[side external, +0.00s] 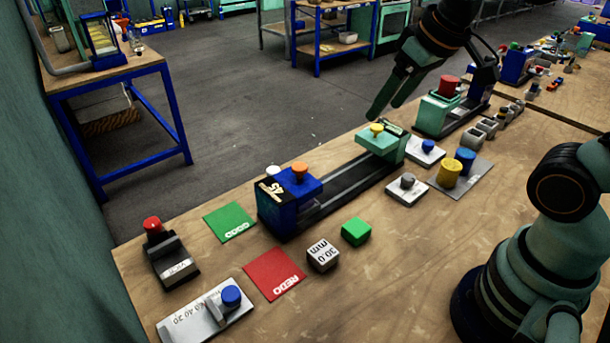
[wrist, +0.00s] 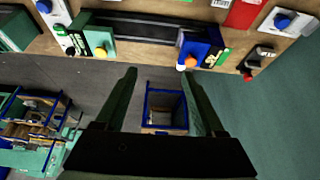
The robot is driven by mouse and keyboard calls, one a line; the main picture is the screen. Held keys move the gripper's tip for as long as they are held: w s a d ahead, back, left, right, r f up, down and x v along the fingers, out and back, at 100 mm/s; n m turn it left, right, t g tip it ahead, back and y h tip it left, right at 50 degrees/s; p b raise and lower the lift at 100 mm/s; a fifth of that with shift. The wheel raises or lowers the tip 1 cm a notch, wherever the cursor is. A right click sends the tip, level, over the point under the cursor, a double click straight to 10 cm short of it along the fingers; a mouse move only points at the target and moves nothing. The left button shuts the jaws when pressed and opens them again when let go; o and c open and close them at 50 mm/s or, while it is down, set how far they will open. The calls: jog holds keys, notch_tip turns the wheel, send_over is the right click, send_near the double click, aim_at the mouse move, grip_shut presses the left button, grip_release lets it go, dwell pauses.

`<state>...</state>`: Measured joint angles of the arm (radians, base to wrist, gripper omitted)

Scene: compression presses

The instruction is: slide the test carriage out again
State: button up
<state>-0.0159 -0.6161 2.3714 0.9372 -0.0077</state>
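A long dark rail (side external: 345,187) lies on the bench, and it also shows in the wrist view (wrist: 145,27). A green block with a yellow knob (side external: 380,142) sits at its right end, seen at the rail's left in the wrist view (wrist: 98,40). A blue block with an orange knob (side external: 290,190) stands at the other end, also in the wrist view (wrist: 192,48). Which part is the test carriage is unclear. My gripper (side external: 384,111) is open and empty, appearing just above the yellow knob; in the wrist view its fingers (wrist: 157,67) have floor between them.
In front of the rail are a white 30.0 mm cube (side external: 322,255) and a green cube (side external: 356,231). Green (side external: 230,221) and red (side external: 273,274) mats lie at the left. A green unit with a red knob (side external: 440,110) stands right of the green block. Yellow and blue cylinders stand nearby.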

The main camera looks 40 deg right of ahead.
jog(key=w+a+r+g, duration=0.1)
jog(key=w+a+r, duration=0.1)
jog(key=w, duration=0.4)
jog(key=n+g, duration=0.3)
jog(key=g, duration=0.1)
send_over(274, 169)
notch_tip(274, 169, down, 12)
notch_tip(274, 169, down, 12)
jog(key=shift+a+r, duration=0.1)
grip_shut()
jog(key=shift+r, duration=0.1)
dwell(0.7)
